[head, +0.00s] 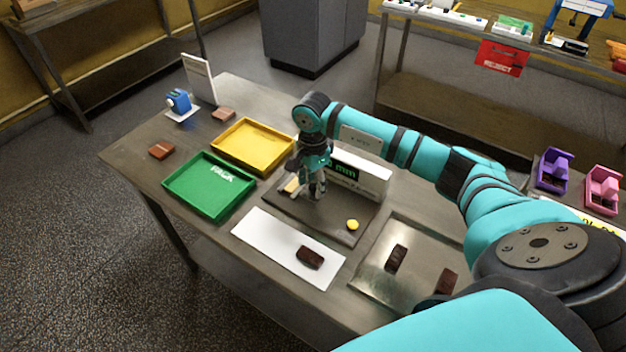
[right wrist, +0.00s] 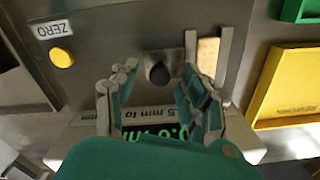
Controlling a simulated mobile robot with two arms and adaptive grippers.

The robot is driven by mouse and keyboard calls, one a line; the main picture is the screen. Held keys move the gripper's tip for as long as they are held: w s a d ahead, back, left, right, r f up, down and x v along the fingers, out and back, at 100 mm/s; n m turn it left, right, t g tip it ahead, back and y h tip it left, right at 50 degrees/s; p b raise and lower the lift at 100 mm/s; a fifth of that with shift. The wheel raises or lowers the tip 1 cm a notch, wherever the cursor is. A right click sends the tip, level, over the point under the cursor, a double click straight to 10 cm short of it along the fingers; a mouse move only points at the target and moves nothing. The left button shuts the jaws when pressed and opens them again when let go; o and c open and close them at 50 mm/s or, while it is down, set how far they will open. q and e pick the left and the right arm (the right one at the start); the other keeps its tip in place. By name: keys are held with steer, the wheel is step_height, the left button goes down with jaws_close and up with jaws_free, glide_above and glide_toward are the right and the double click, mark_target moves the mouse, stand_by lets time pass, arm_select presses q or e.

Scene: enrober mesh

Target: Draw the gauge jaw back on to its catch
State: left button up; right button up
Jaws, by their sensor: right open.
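The gauge is a grey metal plate (head: 325,221) on the bench with a box and a green-lit display (head: 344,169) at its back. A yellow button (head: 352,225) sits on the plate beside a ZERO label (right wrist: 53,29). In the right wrist view a dark round knob (right wrist: 158,73) stands on the plate, beside two upright metal bars (right wrist: 223,56) with a tan piece (right wrist: 207,57) between them. My right gripper (head: 315,194) points down over the plate. In the right wrist view its open fingers (right wrist: 157,80) lie either side of the knob, with gaps visible. Which part is the catch I cannot tell.
A green PACK tray (head: 178,187) and a yellow tray (head: 246,163) stand left of the gauge. A white mat (head: 265,238) with a dark chocolate piece (head: 310,257) lies in front. A metal tray (head: 379,284) with dark pieces is at right.

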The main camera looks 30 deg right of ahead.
steer(key=shift+f, duration=0.2)
steer(key=shift+c, duration=0.3)
jaws_close()
